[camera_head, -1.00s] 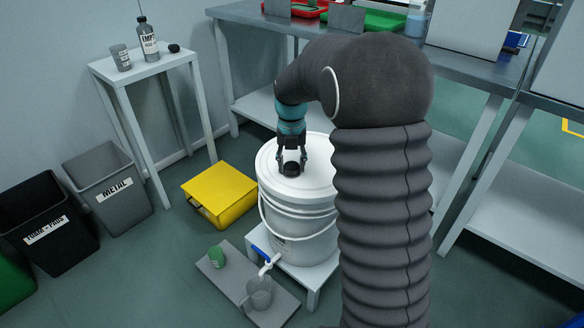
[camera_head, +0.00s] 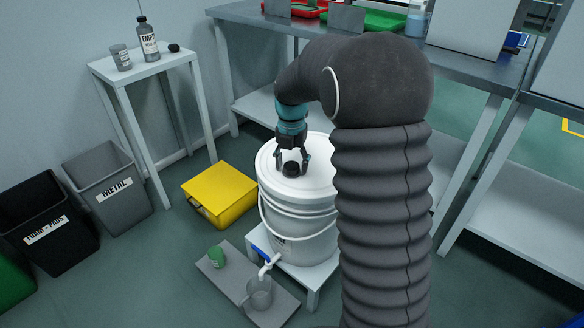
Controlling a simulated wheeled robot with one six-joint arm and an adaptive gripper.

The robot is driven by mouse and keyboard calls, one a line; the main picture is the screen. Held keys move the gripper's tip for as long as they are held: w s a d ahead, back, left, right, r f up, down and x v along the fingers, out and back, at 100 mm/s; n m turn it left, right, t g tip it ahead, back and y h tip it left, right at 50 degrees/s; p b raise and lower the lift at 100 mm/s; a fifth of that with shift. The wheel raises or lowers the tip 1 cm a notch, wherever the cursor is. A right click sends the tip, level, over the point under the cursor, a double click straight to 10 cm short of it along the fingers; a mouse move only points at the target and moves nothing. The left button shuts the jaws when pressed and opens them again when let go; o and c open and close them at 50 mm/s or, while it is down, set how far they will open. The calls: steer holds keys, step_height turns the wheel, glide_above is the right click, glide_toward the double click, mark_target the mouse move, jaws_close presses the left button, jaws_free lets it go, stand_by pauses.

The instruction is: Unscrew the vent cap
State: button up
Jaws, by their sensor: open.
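The black vent cap (camera_head: 291,169) sits on the white lid (camera_head: 318,184) of a white bucket (camera_head: 305,238). My gripper (camera_head: 291,166) points down over the cap with its fingers spread, one on each side of it. The fingertips are close to the lid, and the cap is between them. I cannot tell whether a finger touches the cap. The thread under the cap is hidden.
The bucket stands on a low white stand (camera_head: 313,277). A tap (camera_head: 268,264) at its front sits over a clear jug (camera_head: 259,293) on a grey board. A yellow box (camera_head: 220,194) is to the left. A long grey bench (camera_head: 465,75) runs behind.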

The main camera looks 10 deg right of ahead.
steer(key=m, duration=0.4)
steer(key=shift+m, duration=0.3)
steer(key=m, duration=0.5)
steer(key=shift+m, duration=0.3)
steer(key=m, duration=0.5)
steer(key=shift+m, duration=2.7)
steer(key=c, duration=1.1)
steer(key=shift+n, duration=1.8)
